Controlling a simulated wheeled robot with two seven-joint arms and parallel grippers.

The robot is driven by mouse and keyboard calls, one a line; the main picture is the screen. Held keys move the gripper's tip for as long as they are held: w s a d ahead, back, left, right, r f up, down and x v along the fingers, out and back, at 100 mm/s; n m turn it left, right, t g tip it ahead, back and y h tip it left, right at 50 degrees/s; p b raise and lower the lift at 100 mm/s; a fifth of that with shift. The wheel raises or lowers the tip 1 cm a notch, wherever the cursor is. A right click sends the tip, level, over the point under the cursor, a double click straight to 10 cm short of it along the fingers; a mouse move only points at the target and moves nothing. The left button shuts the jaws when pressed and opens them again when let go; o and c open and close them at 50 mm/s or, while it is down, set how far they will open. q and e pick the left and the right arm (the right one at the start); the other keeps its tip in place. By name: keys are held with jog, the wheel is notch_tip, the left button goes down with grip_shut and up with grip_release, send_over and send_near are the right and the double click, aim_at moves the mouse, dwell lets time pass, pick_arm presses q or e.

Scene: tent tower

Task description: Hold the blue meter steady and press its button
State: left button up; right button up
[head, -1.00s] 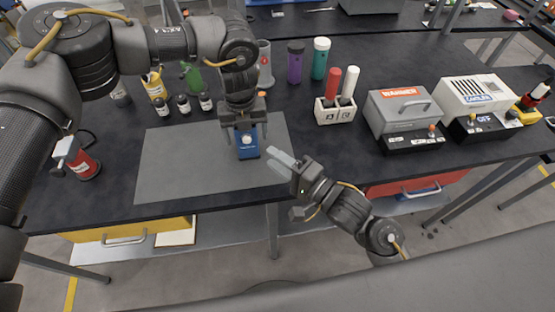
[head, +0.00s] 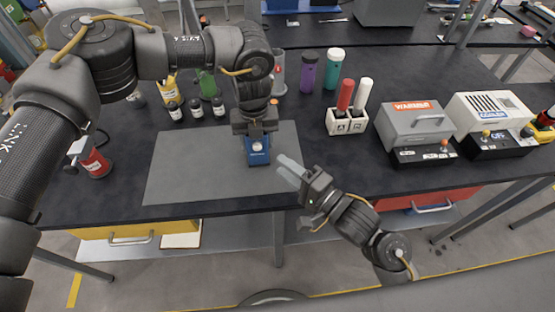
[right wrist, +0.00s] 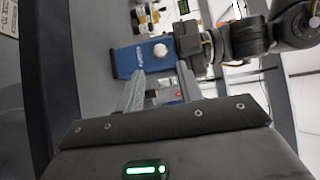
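The blue meter (head: 257,153) stands on the grey mat in the head view. In the right wrist view the blue meter (right wrist: 127,60) lies across the picture with its round white button (right wrist: 160,50) showing. My left gripper (head: 255,132) points straight down at the meter's top and covers its upper part in the head view. It also shows at the meter's right end in the right wrist view (right wrist: 188,42); whether its fingers are closed is hidden. My right gripper (head: 288,170) is right of the meter and nearer me. Its two pale fingers are apart and empty (right wrist: 160,78), pointing toward the meter.
The grey mat (head: 185,165) lies on the black table. Small bottles (head: 196,107) stand behind it, a red bottle (head: 95,162) at left. A white holder (head: 347,122) with red and white tubes, a warmer (head: 412,125) and a cooler (head: 490,115) stand at right.

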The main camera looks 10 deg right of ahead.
jog(key=shift+s+d+f, duration=0.1)
jog(key=shift+d+f, duration=0.1)
jog(key=shift+f, duration=0.05)
jog(key=c, duration=0.4)
jog(key=d+n, duration=0.1)
jog(key=s+d+f+n+g, duration=0.1)
jog(key=shift+s+n, duration=0.15)
jog(key=shift+n, duration=0.15)
grip_shut()
jog(key=n, duration=0.3)
jog(key=s+d+n, duration=0.1)
jog(key=n, duration=0.1)
jog(key=shift+r, duration=0.1)
jog(key=n, duration=0.3)
jog(key=shift+s+d+g+y, duration=0.2)
jog(key=shift+s+g+y, duration=0.1)
jog(key=n, duration=0.3)
jog(key=s+n, duration=0.1)
jog(key=n, duration=0.2)
jog(key=shift+d+r, duration=0.2)
jog(key=n, duration=0.7)
jog(key=s+r+n+y, duration=0.1)
jog(key=n, duration=0.6)
jog(key=n+g, duration=0.1)
jog(key=n, duration=0.6)
jog(key=shift+s+a+r, duration=0.1)
jog(key=shift+s+r, duration=0.25)
jog(key=shift+s, duration=0.05)
